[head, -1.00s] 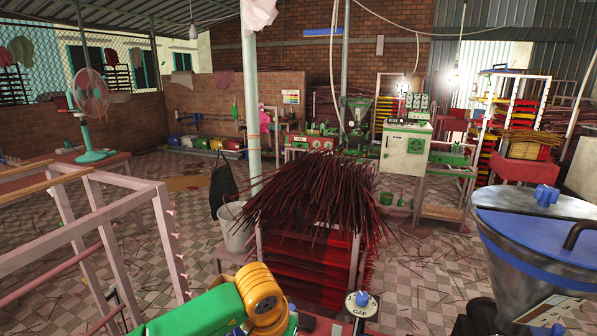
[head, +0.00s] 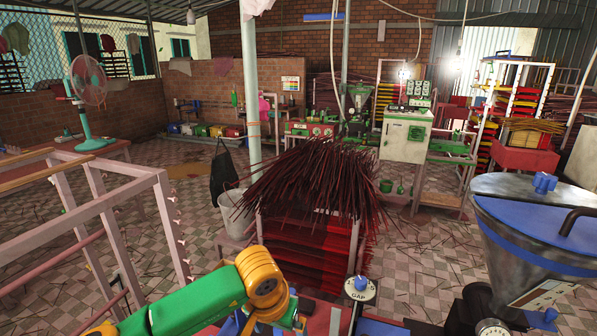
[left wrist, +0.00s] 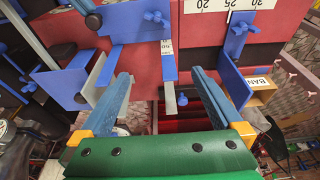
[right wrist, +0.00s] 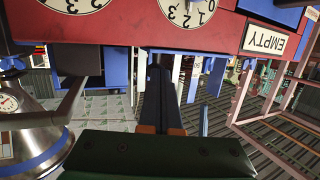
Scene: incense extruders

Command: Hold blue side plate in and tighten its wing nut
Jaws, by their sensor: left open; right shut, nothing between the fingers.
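In the left wrist view my left gripper (left wrist: 160,74) is open, its two blue fingers pointing at a red machine face. Blue plates stand out from that face: a bent side plate (left wrist: 65,85) left of the fingers, a narrow one (left wrist: 168,62) between them, and another (left wrist: 237,80) by the right finger. Blue wing nuts sit above, one in the middle (left wrist: 156,19) and one at right (left wrist: 242,27). I cannot tell which plate is the task's. Nothing is seen held. My right gripper (right wrist: 160,72) is shut and empty under a red panel, close to blue parts.
A scale strip (left wrist: 220,5) runs along the top of the red face. In the right wrist view are dials (right wrist: 188,10) and an EMPTY label (right wrist: 265,40). The head view shows a metal hopper (head: 530,235) at right and an incense stack (head: 305,190) ahead.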

